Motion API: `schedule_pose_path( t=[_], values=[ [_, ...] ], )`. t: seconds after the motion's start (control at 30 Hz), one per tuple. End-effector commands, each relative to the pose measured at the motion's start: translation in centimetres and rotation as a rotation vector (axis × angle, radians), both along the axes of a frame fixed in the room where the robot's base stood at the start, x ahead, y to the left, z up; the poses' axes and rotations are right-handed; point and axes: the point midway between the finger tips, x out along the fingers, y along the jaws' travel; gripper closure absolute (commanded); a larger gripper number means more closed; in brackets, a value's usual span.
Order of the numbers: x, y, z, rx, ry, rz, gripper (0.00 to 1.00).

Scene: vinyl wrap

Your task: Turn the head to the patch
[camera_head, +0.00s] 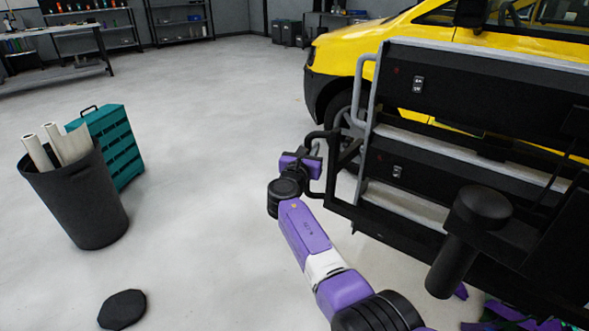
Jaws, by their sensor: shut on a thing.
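My gripper (315,160) is at the end of my purple arm, in the middle of the picture. It is at a black tubular handle (322,134) on the left side of a black and silver rack and appears shut on it. The fingers are small and partly hidden, so the exact grip is hard to see. Nothing in view is clearly marked as the patch. A flat dark many-sided piece (122,310) lies on the floor at the lower left.
The rack (470,95) fills the right side, before a yellow car (385,45). A black bin (85,205) with white rolls (38,152) stands at left by a teal drawer case (118,140). Purple and green scraps (510,312) lie lower right. The middle floor is clear.

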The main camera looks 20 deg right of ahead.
Motion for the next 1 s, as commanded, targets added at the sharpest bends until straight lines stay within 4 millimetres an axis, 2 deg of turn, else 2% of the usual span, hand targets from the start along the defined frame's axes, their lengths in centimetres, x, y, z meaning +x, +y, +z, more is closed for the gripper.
schedule_pose_path(
  t=[0.03,0.2,0.3,0.57,0.6,0.7,1.0],
  values=[
    [0.1,-2.3,-0.6,0.002,0.002,-0.020,1.00],
    [0.8,-5.1,-0.4,0.003,0.003,-0.023,1.00],
    [0.8,-5.7,-0.4,0.004,0.005,-0.026,1.00],
    [0.8,-5.9,-0.4,0.005,0.006,-0.028,1.00],
    [0.8,-5.9,-0.5,0.005,0.006,-0.028,0.78],
    [0.8,-5.8,-0.4,0.005,0.006,-0.025,0.59],
    [1.0,-5.3,-0.3,0.003,0.003,-0.017,0.59]
  ],
)
